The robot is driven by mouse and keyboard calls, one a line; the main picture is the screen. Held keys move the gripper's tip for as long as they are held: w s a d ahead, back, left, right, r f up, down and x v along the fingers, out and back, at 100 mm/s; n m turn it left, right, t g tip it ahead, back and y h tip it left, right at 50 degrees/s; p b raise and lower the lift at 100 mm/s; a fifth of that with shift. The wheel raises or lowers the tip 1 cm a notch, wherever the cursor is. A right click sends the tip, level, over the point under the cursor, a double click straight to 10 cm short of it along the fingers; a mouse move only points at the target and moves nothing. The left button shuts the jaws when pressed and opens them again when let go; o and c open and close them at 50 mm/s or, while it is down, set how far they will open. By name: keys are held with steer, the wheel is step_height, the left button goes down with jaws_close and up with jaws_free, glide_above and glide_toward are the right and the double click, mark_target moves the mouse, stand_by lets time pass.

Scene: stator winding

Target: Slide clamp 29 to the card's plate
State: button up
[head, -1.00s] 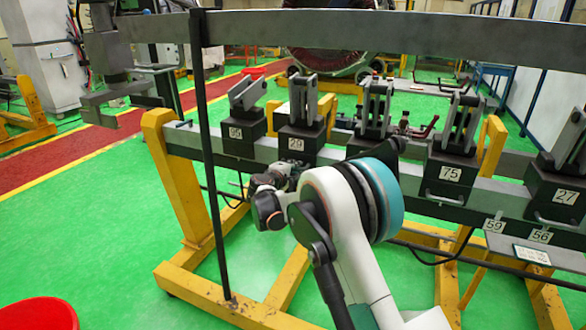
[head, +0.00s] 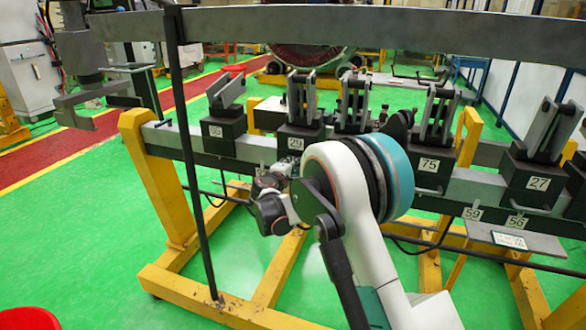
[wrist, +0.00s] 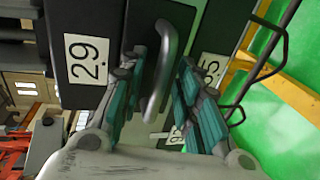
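Clamp 29 (head: 300,138) is a dark block with an upright lever, seated on the grey beam (head: 450,187) between clamp 95 and clamp 75. In the wrist view, its label 29 (wrist: 86,59) and its curved metal handle (wrist: 164,70) are close. My gripper (wrist: 160,62) is open, with a teal-padded finger on either side of the handle; contact cannot be told.
Clamp 95 (head: 222,131) stands left of clamp 29. Clamp 75 (head: 429,165) and clamp 27 (head: 536,183) stand to the right, with another clamp (head: 352,108) behind my arm. Yellow legs (head: 155,180) carry the beam. A dark post (head: 190,170) stands in front.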

steer(key=v, duration=1.2)
steer(key=shift+d+r, duration=0.1)
